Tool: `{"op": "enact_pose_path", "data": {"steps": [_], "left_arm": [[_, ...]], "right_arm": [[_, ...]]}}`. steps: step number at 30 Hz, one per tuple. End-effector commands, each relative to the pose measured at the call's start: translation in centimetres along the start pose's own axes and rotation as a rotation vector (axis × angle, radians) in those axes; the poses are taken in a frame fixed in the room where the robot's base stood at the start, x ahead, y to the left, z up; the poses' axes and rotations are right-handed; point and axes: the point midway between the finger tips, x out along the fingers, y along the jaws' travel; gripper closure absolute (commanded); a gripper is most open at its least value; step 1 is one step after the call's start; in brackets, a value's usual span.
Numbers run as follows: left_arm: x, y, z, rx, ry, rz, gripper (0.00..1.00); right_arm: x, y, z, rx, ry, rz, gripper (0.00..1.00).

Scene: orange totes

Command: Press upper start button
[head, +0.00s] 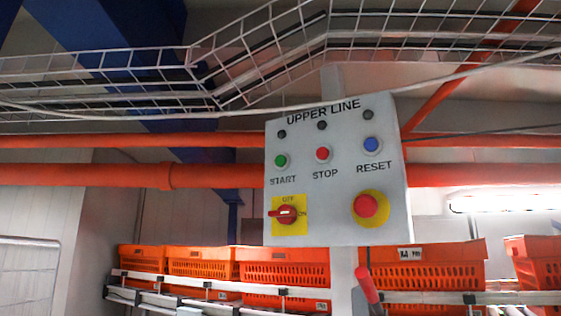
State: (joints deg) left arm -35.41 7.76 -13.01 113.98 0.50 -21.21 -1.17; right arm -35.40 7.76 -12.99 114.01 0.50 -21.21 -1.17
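A grey control panel (340,232) labelled "UPPER LINE" hangs in the middle of the head view, tilted slightly. Its green START button (281,161) is at the upper left, above the word START. The red STOP button (323,154) and the blue RESET button (371,145) sit to its right. Below are a red rotary switch (287,214) on a yellow OFF/ON plate and a large red mushroom button (365,206) on a yellow disc. Nothing covers the START button. Neither of my grippers is in view.
Orange totes (287,255) stand on a conveyor rail (220,287) below and behind the panel. Orange pipes (110,176) run behind it. A wire cable tray (120,72) crosses above. A red handle-like piece (368,286) shows just below the panel. The space before the panel looks clear.

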Motion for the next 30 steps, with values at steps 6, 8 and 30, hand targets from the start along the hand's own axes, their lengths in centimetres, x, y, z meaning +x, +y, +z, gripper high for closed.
{"op": "enact_pose_path", "data": {"steps": [6, 8, 30], "left_arm": [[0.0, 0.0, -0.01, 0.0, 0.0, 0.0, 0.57], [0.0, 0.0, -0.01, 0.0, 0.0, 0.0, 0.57], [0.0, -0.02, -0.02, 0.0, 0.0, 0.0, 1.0]], "right_arm": [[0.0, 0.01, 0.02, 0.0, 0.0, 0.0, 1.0], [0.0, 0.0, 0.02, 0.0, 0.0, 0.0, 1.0], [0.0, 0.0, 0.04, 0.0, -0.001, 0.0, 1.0]]}}
